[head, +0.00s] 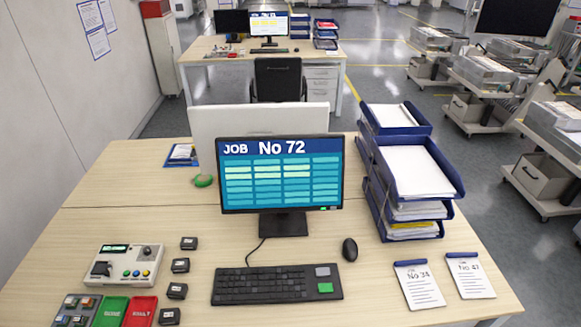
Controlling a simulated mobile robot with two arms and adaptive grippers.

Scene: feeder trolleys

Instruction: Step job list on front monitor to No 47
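The front monitor (280,174) stands upright on the near desk and reads "JOB No 72" above a table of pale cells. The black keyboard (265,285) lies in front of it. At its right end are a grey key (322,271) and a larger green key (325,288). A black mouse (349,249) lies to the right. Two white sheets with blue top edges lie at the right: one reads "No 34" (419,285), the other (470,276) looks like "No 47", its last digit small. Neither of my grippers is in view.
A control box (123,265) with a small display and buttons stands at the left, near green (110,311) and red (139,311) trays. Several small black blocks (180,266) stand beside it. Stacked blue paper trays (415,170) stand right of the monitor. A second desk (220,48) stands behind.

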